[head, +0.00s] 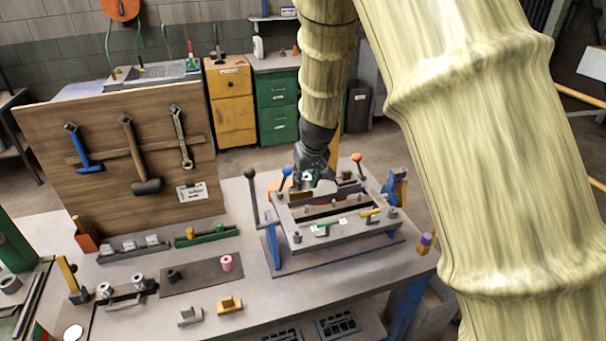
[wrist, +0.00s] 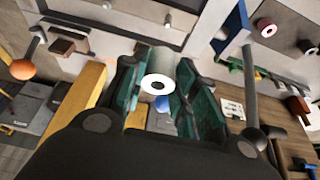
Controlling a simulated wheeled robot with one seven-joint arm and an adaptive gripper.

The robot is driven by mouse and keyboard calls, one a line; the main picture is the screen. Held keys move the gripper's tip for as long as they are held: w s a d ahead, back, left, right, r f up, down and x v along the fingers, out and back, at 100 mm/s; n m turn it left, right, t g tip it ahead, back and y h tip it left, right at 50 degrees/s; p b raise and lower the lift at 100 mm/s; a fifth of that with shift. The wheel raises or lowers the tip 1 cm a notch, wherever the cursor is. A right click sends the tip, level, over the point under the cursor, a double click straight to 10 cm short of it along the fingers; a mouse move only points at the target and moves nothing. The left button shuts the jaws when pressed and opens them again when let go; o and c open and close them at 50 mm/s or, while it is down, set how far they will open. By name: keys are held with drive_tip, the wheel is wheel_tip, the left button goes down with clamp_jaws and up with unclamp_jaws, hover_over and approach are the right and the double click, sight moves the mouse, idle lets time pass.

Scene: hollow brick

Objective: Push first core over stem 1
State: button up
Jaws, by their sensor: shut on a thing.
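My gripper (head: 311,180) is over the back left part of the grey frame fixture (head: 286,221). In the wrist view its green-padded fingers (wrist: 160,92) are shut on a pale grey cylindrical core (wrist: 158,86). The core's white ring end with a dark central hole faces the camera. The core shows only as a small pale spot between the fingers in the head view (head: 307,177). Small upright pegs stand inside the fixture; I cannot tell which is stem 1. Whether the held core touches or surrounds a stem is hidden.
A pink core (head: 226,263) and a dark core (head: 173,275) stand on a dark mat (head: 203,279). Ball-topped levers, one blue (head: 286,171) and one orange (head: 357,157), rise close to my gripper. A taller dark-knobbed lever (head: 250,174) stands at the fixture's left.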

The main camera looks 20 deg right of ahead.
sight(308, 189)
drive_tip(key=shift+s+f+b, duration=0.15)
drive_tip(key=shift+s+b, duration=0.15)
drive_tip(key=shift+s, duration=0.2)
drive_tip(key=b+x, duration=0.1)
drive_tip(key=x, duration=0.2)
drive_tip(key=shift+s+f+b, duration=0.35)
drive_tip(key=shift+f+b, duration=0.25)
drive_tip(key=shift+b, duration=0.35)
drive_tip(key=shift+f, duration=0.4)
drive_tip(key=shift+w, duration=0.25)
drive_tip(key=shift+s+r, duration=0.1)
drive_tip(key=shift+s, duration=0.1)
